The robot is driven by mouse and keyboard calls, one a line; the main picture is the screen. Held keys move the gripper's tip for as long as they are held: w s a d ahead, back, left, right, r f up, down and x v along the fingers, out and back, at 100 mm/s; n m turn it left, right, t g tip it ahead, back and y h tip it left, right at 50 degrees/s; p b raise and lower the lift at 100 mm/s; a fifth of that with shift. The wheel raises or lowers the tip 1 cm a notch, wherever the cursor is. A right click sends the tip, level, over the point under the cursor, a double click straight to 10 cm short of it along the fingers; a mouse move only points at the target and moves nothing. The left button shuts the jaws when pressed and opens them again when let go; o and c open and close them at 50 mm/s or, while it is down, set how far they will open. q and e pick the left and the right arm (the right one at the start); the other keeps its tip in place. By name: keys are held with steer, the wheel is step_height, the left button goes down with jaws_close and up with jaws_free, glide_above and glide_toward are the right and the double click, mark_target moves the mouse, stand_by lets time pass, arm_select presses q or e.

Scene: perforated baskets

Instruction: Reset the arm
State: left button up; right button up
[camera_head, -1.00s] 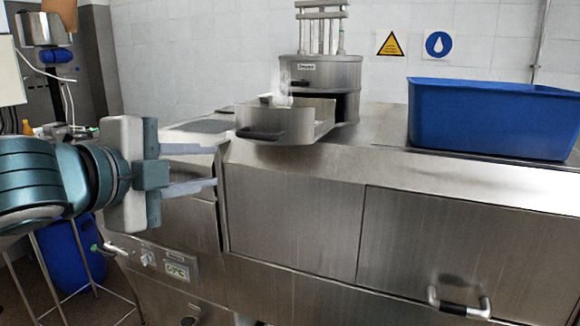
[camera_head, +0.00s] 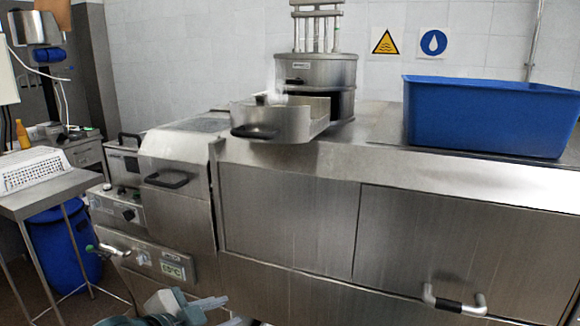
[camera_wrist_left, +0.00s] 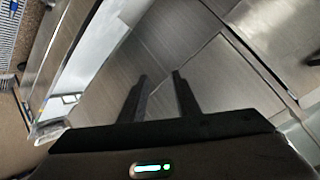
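My left gripper (camera_head: 222,311) shows only in part at the bottom edge of the head view, low in front of the steel counter. In the left wrist view its two dark fingers (camera_wrist_left: 160,82) stand apart with nothing between them, so it is open and empty. Steel panels lie beyond the fingertips. Most of my left arm is below the head view. My right gripper is in neither view. A white perforated basket (camera_head: 33,170) lies on a steel side table (camera_head: 62,190) at the left of the head view.
A steel counter (camera_head: 290,215) with bar handles fills the middle and right. On it stand a blue tub (camera_head: 490,118) and a round steel vessel (camera_head: 316,72) with an open drawer (camera_head: 292,118). A blue bin (camera_head: 62,245) stands under the side table.

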arm_select(q)
steer(key=s+a+f+n+g+y, duration=0.1)
steer(key=s+a+f+n+g, duration=0.15)
steer(key=s+f, duration=0.55)
steer(key=s+a+f+n+g+y, duration=0.15)
steer(key=s+f+n, duration=0.25)
steer(key=f, duration=0.8)
steer(key=s+a+f+n+g+y, duration=0.1)
steer(key=s+a+f+n+g, duration=0.15)
steer(key=s+f, duration=0.5)
steer(key=s+a+f+n+g+y, duration=0.1)
steer(key=s+a+f+y, duration=0.2)
steer(key=s, duration=0.8)
steer(key=w+d+f+h, duration=0.1)
steer(key=w+f, duration=0.1)
steer(key=f, duration=1.1)
steer(key=w+d+f+h, duration=0.1)
steer(key=f, duration=1.2)
steer(key=s+f, duration=0.5)
steer(key=f, duration=0.3)
steer(key=s+f, duration=0.6)
steer(key=f, duration=0.3)
steer(key=shift+a+f+t, duration=0.3)
steer(key=shift+a+t, duration=0.05)
steer(key=shift+a, duration=0.05)
